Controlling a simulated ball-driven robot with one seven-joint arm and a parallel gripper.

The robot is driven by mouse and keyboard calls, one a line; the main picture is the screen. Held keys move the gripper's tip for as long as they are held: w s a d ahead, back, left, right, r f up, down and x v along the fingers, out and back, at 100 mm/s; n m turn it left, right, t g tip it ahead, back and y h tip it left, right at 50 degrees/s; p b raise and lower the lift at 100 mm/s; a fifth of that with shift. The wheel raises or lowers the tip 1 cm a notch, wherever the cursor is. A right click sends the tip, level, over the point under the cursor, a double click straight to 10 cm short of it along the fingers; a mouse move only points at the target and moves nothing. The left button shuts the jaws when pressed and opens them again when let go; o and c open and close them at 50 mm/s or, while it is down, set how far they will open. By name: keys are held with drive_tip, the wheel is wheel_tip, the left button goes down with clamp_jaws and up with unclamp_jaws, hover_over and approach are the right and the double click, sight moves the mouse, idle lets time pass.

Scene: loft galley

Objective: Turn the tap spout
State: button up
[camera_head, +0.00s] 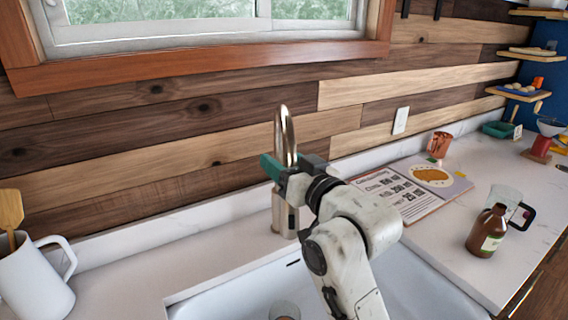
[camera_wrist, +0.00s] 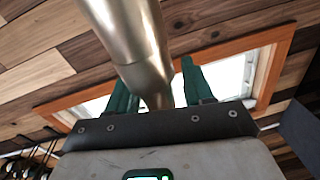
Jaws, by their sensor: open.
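The tap (camera_head: 284,125) is a shiny metal one with a tall arched spout, standing at the back edge of the sink. My gripper (camera_head: 273,165) has green fingers and is at the spout, partly hiding the tap's middle. In the wrist view, the thick metal spout (camera_wrist: 132,42) runs down from the top edge, between the two green fingers of my gripper (camera_wrist: 155,82). The fingers are open, one to each side of the spout. I cannot tell whether either finger touches it.
The white sink (camera_head: 415,285) lies below my arm. A white jug (camera_head: 35,285) with a wooden utensil stands at the left. An open book (camera_head: 400,200), a copper cup (camera_head: 439,145) and a brown bottle (camera_head: 488,230) are on the right counter. The wood-plank wall (camera_head: 150,125) is behind the tap.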

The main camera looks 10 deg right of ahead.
drive_tip(key=b+v, duration=0.2)
drive_tip(key=v, duration=0.8)
drive_tip(key=shift+s+d+b, duration=0.15)
drive_tip(key=shift+s+b, duration=0.25)
drive_tip(key=shift+f, duration=0.1)
